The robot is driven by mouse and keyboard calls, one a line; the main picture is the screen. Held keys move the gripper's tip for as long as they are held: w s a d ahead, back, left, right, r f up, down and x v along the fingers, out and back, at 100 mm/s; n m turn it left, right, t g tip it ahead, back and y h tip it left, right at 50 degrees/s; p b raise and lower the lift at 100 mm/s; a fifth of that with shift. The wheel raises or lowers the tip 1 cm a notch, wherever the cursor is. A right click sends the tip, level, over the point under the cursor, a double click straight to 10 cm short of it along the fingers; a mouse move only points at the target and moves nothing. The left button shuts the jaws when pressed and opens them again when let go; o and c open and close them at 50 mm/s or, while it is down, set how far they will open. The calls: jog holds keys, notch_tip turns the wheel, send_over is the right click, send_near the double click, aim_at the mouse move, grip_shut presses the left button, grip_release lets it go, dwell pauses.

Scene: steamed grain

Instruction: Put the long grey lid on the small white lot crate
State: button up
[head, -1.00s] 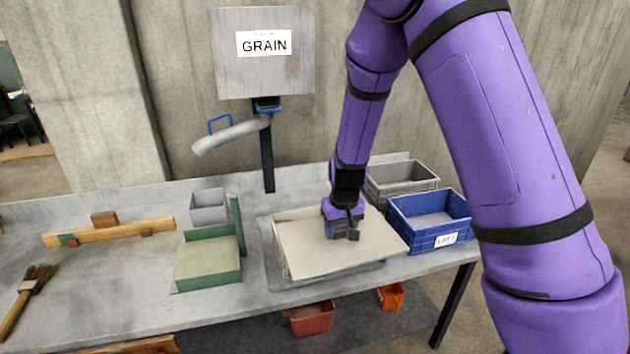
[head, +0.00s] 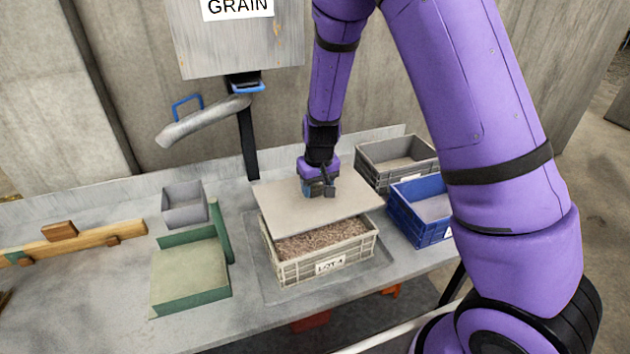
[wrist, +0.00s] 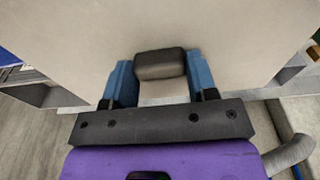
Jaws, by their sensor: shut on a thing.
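The long grey lid (head: 350,196) is a flat pale panel, held roughly level above the back part of the white lot crate. My gripper (head: 319,190) is shut on the dark handle (wrist: 160,64) at the lid's middle, with a blue finger on each side of it in the wrist view. The white lot crate (head: 325,264) stands on the bench, labelled LOT 4, with brown grain showing in its front half. The lid hides its back half. I cannot tell whether the lid touches the crate's rim.
A grey crate (head: 400,178) and a blue crate (head: 403,214) stand to the right. A green open-sided box (head: 188,275) and a small grey bin (head: 184,212) are to the left. A grain spout (head: 200,122) hangs behind. Bare bench lies at the front left.

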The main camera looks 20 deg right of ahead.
notch_tip(320, 180, down, 8)
dwell(0.8)
jog(key=shift+s+f, duration=0.1)
jog(key=shift+f, duration=0.6)
dwell(1.2)
jog(key=o, duration=1.2)
jog(key=shift+o, duration=0.2)
jog(key=r, duration=0.7)
jog(key=s+r, duration=0.1)
jog(key=r, duration=0.3)
jog(key=shift+s, duration=0.1)
jog(key=s+d+r+t, duration=0.1)
jog(key=s+r, duration=0.2)
jog(key=r, duration=0.4)
jog(key=s+d+r+y, duration=0.1)
jog(key=s+r, duration=0.2)
jog(key=r, duration=0.3)
jog(key=s+d+r+t, duration=0.1)
jog(key=s+r, duration=0.2)
jog(key=r, duration=0.4)
jog(key=s+d+r+t, duration=0.1)
jog(key=s+d+r, duration=0.1)
jog(key=s+r, duration=0.3)
jog(key=s+d+r+h, duration=0.1)
jog(key=s+r, duration=0.5)
jog(key=s, duration=0.8)
jog(key=shift+d+m+t, duration=0.3)
jog(key=shift+d+t, duration=0.1)
jog(key=shift+d, duration=0.05)
